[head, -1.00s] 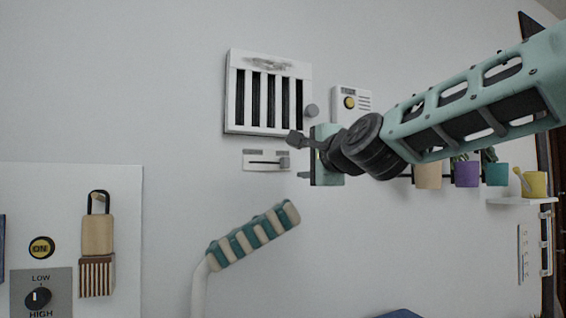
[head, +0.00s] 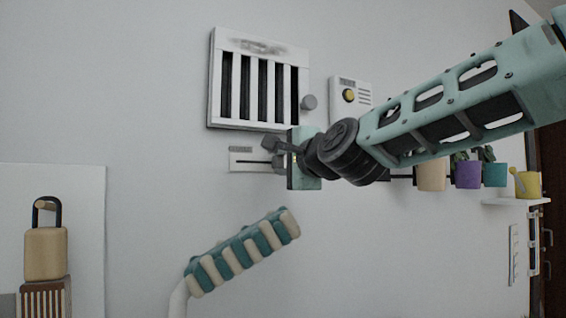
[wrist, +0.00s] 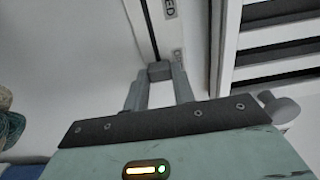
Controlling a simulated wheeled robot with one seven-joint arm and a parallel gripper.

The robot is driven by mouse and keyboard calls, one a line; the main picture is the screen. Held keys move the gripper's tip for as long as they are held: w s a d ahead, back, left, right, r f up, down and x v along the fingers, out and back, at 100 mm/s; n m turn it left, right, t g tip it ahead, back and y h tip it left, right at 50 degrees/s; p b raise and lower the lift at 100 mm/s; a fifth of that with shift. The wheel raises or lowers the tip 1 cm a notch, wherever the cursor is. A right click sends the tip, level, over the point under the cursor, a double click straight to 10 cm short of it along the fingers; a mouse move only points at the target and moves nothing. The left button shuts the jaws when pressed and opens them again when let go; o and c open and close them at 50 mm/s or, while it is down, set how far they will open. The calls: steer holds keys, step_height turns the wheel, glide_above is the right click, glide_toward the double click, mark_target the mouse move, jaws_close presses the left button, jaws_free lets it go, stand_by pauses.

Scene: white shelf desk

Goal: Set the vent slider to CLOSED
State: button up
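The vent slider (head: 242,160) is a white plate with a dark straight slot, mounted on the wall below the vent grille. In the wrist view its slot (wrist: 141,28) runs up from the grey slider knob (wrist: 159,71). The knob sits at the slot's near end, beside a partly hidden label starting with "O". A label ending in "ED" (wrist: 169,9) is farther up. My gripper (wrist: 159,78) has one finger on each side of the knob, and both appear to touch it. In the head view my gripper (head: 272,156) covers the plate's right end.
The slatted vent grille (head: 259,80) with a round knob (head: 308,102) is just above. A panel with a yellow button (head: 348,95) is to its right. A striped teal and beige roll (head: 242,252) stands out below. Pots (head: 467,174) are at the right.

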mark_target(242, 160)
jaws_close()
steer(key=s+a+p, duration=0.1)
steer(key=a, duration=0.1)
steer(key=s+a+p, duration=0.1)
steer(key=a+p, duration=0.1)
steer(key=s+a+p, duration=0.1)
steer(key=a+p, duration=0.1)
steer(key=a, duration=0.1)
steer(key=shift+r, duration=0.2)
steer(key=shift+s+a+f, duration=0.15)
steer(key=shift+a+f, duration=0.05)
steer(key=shift+a, duration=0.15)
steer(key=o, duration=0.6)
jaws_free()
steer(key=shift+a, duration=0.15)
